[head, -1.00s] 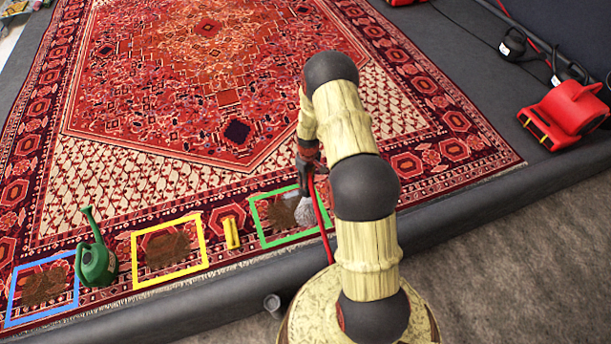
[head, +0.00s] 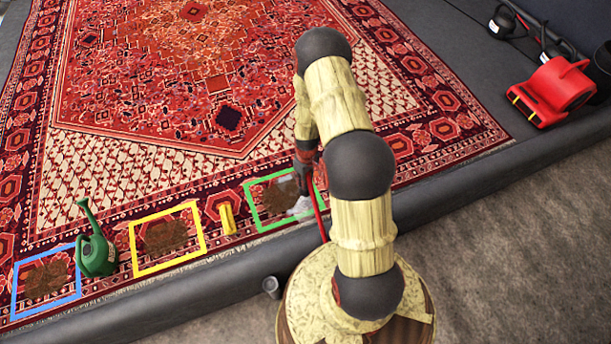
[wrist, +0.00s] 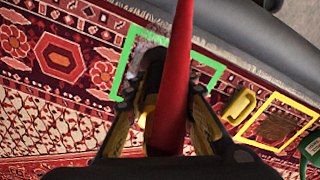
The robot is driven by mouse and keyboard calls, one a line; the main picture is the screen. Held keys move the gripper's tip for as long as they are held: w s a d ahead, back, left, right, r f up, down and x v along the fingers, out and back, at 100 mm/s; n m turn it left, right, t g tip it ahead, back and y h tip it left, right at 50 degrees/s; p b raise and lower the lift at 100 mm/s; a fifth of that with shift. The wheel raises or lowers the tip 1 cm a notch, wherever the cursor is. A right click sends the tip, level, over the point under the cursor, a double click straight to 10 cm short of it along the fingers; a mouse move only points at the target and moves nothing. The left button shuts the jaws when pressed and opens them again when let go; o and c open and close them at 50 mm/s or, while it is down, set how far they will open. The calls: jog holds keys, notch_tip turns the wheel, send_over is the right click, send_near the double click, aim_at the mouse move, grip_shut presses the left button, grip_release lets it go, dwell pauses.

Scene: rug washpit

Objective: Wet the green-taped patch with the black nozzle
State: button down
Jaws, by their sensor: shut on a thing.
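The green tape frame (head: 253,210) lies on the rug's near border, with a brown patch (head: 274,196) inside it. My gripper (head: 306,160) is over the frame's right part, partly hidden by my arm. In the wrist view my gripper (wrist: 168,105) is shut on the black nozzle (wrist: 152,66), which is mostly hidden behind the red hose (wrist: 175,95). The nozzle points down. Whitish spray (head: 300,206) shows below it at the frame's near right part, right of the visible brown. The green tape frame also shows in the wrist view (wrist: 123,70).
Yellow (head: 133,250) and blue (head: 16,293) tape frames hold brown patches to the left. A red blower (head: 553,92) is far right.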

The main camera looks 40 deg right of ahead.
jog(key=shift+w+a, duration=1.2)
jog(key=shift+a, duration=2.35)
jog(key=shift+w+d+b, duration=1.7)
jog(key=shift+w+b, duration=0.7)
jog(key=shift+w, duration=3.35)
jog(key=shift+w+d+b, duration=1.65)
jog(key=shift+w+b, duration=0.75)
jog(key=shift+w, duration=3.3)
jog(key=shift+w+a, duration=1.15)
jog(key=shift+a, duration=2.7)
jog(key=s+a+p, duration=0.3)
jog(key=s+p, duration=0.1)
jog(key=s, duration=0.7)
jog(key=s+a+p, duration=0.3)
jog(key=s+p, duration=0.1)
jog(key=s, duration=0.8)
jog(key=shift+a+p, duration=0.25)
jog(key=shift+p, duration=0.1)
